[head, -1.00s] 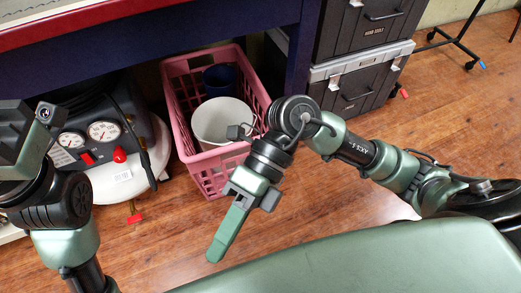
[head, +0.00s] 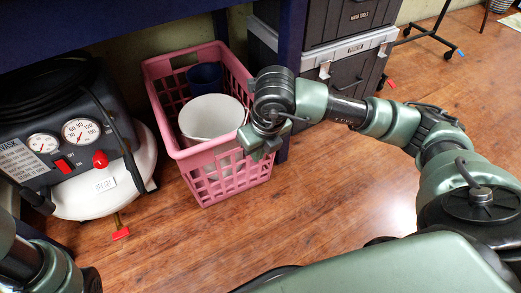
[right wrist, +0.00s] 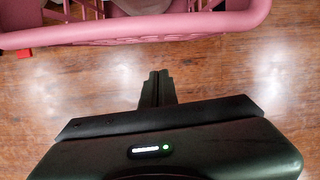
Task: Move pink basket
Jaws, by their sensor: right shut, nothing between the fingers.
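The pink basket (head: 205,150) stands on the wood floor under the dark blue table, with a white bucket (head: 212,117) and a dark blue cup (head: 205,75) inside. Its pink rim (right wrist: 150,32) crosses the top of the right wrist view. My right gripper (head: 262,152) is at the basket's front right corner and hides part of it. In the right wrist view my right gripper's fingers (right wrist: 157,88) are together and empty, with floor showing between them and the rim. I cannot tell its exact height. Only part of my left arm shows at lower left; its gripper is out of view.
An air compressor (head: 80,140) with gauges and a white tank stands just left of the basket. Dark tool cases (head: 345,70) are stacked to the right behind a table leg (head: 292,50). A wheeled stand (head: 432,35) is at far right. The floor (head: 320,190) in front is open.

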